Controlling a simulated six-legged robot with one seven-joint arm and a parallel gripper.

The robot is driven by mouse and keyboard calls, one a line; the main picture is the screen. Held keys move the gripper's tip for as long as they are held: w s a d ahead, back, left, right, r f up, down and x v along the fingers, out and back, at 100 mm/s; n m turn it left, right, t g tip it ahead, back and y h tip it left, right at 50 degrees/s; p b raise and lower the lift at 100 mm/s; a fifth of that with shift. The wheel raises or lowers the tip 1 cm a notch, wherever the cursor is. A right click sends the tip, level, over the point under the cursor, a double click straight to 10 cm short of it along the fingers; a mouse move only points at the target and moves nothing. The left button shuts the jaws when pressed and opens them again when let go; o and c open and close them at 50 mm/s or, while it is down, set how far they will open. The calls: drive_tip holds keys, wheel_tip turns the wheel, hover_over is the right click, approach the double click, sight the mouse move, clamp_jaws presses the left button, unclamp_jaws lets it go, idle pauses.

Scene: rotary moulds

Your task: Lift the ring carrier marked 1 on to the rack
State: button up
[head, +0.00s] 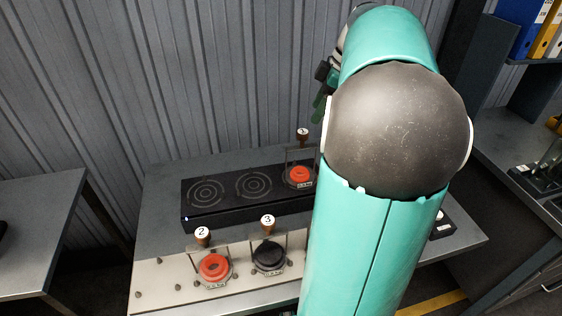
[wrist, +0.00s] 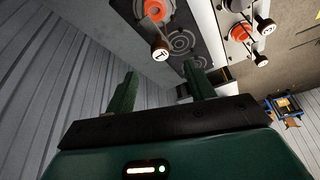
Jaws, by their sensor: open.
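The carrier marked 1 stands upright at the right end of a black slab (head: 228,213) and holds a red ring (head: 299,176). Its wooden knob with the label (head: 302,133) is on top, and its right side is close to my arm's outline. In the wrist view, its label (wrist: 160,54) shows just beyond the fingers, with the red ring (wrist: 153,8) at the top edge. My gripper (wrist: 160,84) is open, with nothing between its green fingers. It is above and beyond the carrier in the head view, partly hidden by my arm.
The slab has two free spots with concentric circles (head: 206,190). In front, on a pale panel (head: 150,277), stand carrier 2 (head: 213,266) with a red ring and carrier 3 (head: 269,255) with a black ring. A corrugated wall (head: 190,80) rises behind. My arm hides the table's right part.

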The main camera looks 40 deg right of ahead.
drive_tip(key=s+f, duration=0.1)
drive_tip(key=s, duration=0.1)
hover_over(299, 146)
drive_tip(key=s+d, duration=0.1)
drive_tip(key=s, duration=0.1)
wheel_tip(299, 146, down, 7)
drive_tip(key=shift+s+d+r, duration=0.1)
drive_tip(key=shift+r, duration=0.1)
drive_tip(key=shift+s+f, duration=0.1)
drive_tip(key=shift+f, duration=0.1)
drive_tip(key=x, duration=0.3)
drive_tip(key=shift+w+f, duration=0.15)
drive_tip(key=shift+w, duration=0.35)
drive_tip(key=shift+a+f, duration=0.25)
drive_tip(key=shift+f, duration=0.1)
drive_tip(key=shift+w+f, duration=0.2)
drive_tip(key=shift+f, duration=0.1)
drive_tip(key=shift+s+r, duration=0.1)
drive_tip(key=shift+s, duration=0.05)
drive_tip(key=shift+c, duration=1.1)
clamp_jaws()
